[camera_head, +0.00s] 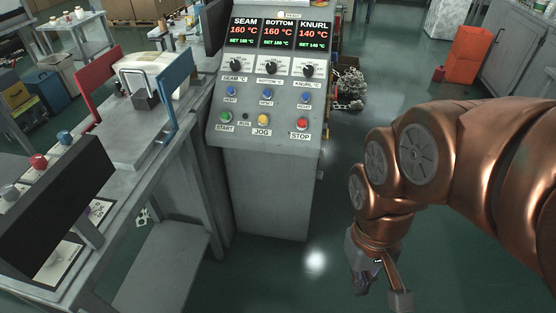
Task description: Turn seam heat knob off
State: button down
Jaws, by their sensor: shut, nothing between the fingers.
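The grey control panel (265,135) stands in the middle of the view. Its seam heat knob (236,66) is the leftmost of three black knobs, below the SEAM display (244,30), which reads 160 °C. The knob is too small to tell its setting surely. The bottom knob (271,69) and knurl knob (308,71) sit to its right. My gripper (382,288) hangs low at the lower right, pointing down, away from the panel. It is shut and empty, and its fingers are partly hidden.
Blue, green, yellow and red buttons (302,122) line the panel below the knobs. A grey workbench (130,205) with a red and a blue bracket (175,90) stands to the left.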

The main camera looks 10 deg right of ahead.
aim_at(235, 65)
jog(key=u, duration=0.05)
jog(key=i, duration=0.35)
jog(key=u, duration=0.8)
jog(key=i, duration=1.4)
jog(key=u, duration=0.35)
